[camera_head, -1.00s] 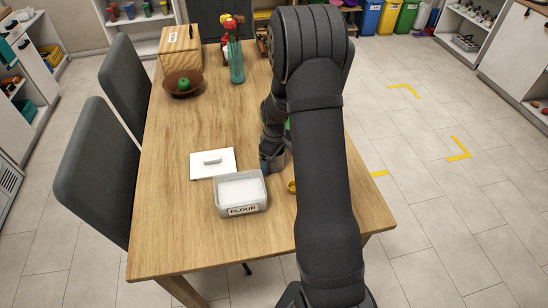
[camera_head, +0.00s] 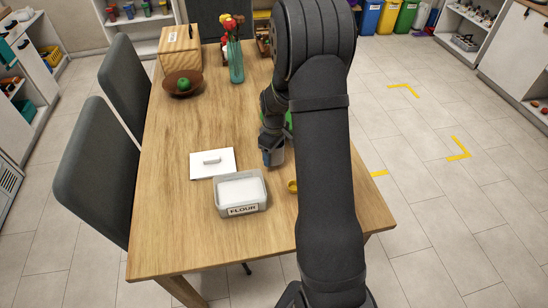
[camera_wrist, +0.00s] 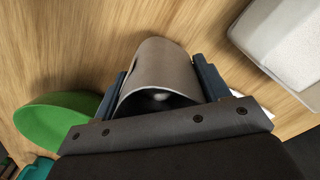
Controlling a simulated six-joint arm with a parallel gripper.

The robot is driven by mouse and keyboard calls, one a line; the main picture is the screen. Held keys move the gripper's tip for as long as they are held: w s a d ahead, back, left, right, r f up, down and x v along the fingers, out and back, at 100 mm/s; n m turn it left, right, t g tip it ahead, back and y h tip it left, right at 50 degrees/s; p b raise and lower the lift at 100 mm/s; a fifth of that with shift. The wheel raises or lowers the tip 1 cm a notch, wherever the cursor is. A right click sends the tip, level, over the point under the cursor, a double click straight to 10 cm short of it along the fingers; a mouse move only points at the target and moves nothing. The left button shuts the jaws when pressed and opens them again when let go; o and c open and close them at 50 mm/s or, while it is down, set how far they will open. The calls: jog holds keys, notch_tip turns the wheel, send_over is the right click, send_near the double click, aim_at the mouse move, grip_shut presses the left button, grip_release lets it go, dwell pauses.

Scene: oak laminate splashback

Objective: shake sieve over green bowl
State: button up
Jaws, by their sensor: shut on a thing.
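My gripper (camera_wrist: 160,72) is shut on the sieve (camera_wrist: 164,62), a grey, cup-like cylinder gripped across its sides by two dark blue fingers. Part of its hollow inside shows, with a small pale, shiny spot. The sieve appears above the wooden table, in front of my wrist. The green bowl (camera_wrist: 55,122) is at the left of the wrist view, beside the sieve rather than under it. In the head view, only a sliver of the bowl (camera_head: 289,119) shows behind my arm. My gripper (camera_head: 270,157) is right of the white lid there.
The flour box (camera_head: 241,193) stands open, full of white powder, left of my arm; its corner shows in the wrist view (camera_wrist: 286,40). The white lid (camera_head: 212,163) lies behind it. A yellow object (camera_head: 292,186) is partly hidden. A vase (camera_head: 236,62) stands farther back.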

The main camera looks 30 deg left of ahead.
jog(key=r, duration=0.4)
jog(key=w+r, duration=0.1)
jog(key=r, duration=0.1)
jog(key=shift+a+r, duration=0.3)
jog(key=w+a+r, duration=0.2)
jog(key=w+a, duration=0.1)
jog(key=w, duration=0.4)
jog(key=w+a+r, duration=0.2)
jog(key=w+a, duration=0.1)
jog(key=w, duration=0.5)
jog(key=f, duration=0.2)
jog(key=w+f, duration=0.1)
jog(key=f, duration=0.1)
jog(key=shift+a+f, duration=0.2)
jog(key=shift+f, duration=0.1)
jog(key=shift+d, duration=0.85)
